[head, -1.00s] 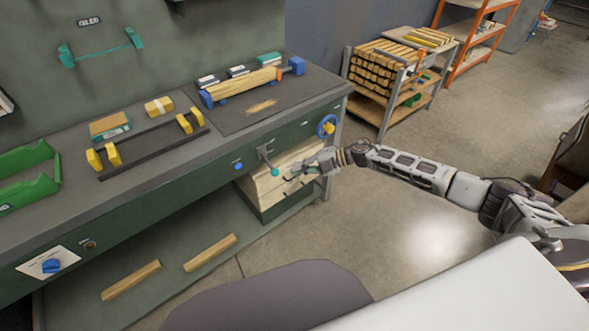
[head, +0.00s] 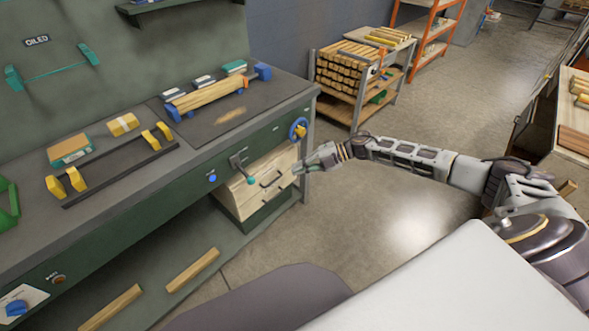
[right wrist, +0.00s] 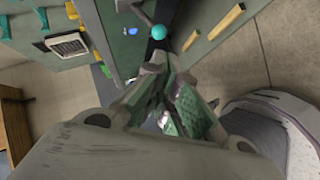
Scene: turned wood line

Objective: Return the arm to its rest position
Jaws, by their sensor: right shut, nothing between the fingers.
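My right arm reaches in from the right in the head view. Its right gripper (head: 306,167) is shut and empty, beside the front of the wooden drawer unit (head: 262,185) under the bench. In the right wrist view the gripper's fingers (right wrist: 168,88) come together with nothing between them. The lever with a teal knob (head: 251,181) hangs on the bench front, left of the gripper and apart from it. The teal knob also shows in the right wrist view (right wrist: 158,32). My left gripper is not in view.
The green workbench (head: 130,225) carries a wooden spindle blank (head: 207,97) and a black rack with yellow holders (head: 120,170). A wood-stacked cart (head: 352,100) stands behind. The floor (head: 400,240) beneath my arm is clear.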

